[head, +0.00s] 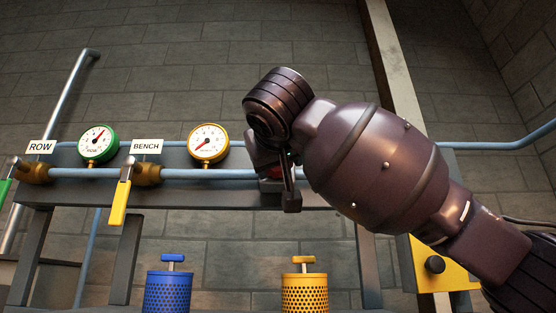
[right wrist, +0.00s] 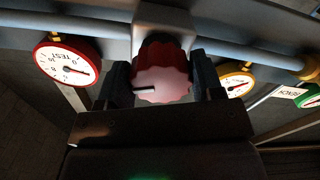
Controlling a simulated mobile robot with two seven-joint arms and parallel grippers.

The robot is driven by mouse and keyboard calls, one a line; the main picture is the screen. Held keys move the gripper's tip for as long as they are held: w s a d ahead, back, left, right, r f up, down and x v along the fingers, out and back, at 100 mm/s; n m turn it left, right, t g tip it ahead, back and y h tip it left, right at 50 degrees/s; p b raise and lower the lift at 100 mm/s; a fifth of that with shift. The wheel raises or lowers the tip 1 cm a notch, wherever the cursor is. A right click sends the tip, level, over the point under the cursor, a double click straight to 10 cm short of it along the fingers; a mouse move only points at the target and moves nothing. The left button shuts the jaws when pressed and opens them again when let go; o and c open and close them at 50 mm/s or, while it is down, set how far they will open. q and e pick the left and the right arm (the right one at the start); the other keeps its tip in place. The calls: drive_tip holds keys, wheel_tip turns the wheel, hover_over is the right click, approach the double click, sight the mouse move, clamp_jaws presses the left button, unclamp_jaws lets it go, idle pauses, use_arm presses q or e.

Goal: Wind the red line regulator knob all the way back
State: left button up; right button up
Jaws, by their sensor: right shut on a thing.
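In the head view only a small red part of the knob (head: 271,172) shows behind my right gripper (head: 280,185); my wrist and forearm hide the rest. A red-rimmed gauge marked TEST (right wrist: 66,61) is beside the knob in the right wrist view. My left gripper is not in view.
A green gauge (head: 98,144) and a yellow gauge (head: 208,144) stand on the pipe rail (head: 205,173) to the left. A yellow-handled valve (head: 120,198) hangs there. Blue (head: 168,291) and yellow (head: 304,292) perforated cylinders stand below. A yellow box with a black knob (head: 435,265) is at lower right.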

drive_tip(key=n, duration=0.7)
drive_tip(key=shift+d+r+n+p, duration=0.15)
drive_tip(key=shift+n+p, duration=0.25)
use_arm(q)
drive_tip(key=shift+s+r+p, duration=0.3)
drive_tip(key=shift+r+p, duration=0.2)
use_arm(e)
drive_tip(key=n, duration=0.5)
drive_tip(key=shift+r+n, duration=0.1)
drive_tip(key=shift+n, duration=0.3)
drive_tip(key=o, duration=0.9)
use_arm(q)
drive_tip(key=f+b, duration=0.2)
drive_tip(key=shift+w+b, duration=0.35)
drive_tip(key=shift+b, duration=0.05)
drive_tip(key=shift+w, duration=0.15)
use_arm(e)
drive_tip(key=shift+s, duration=5.4)
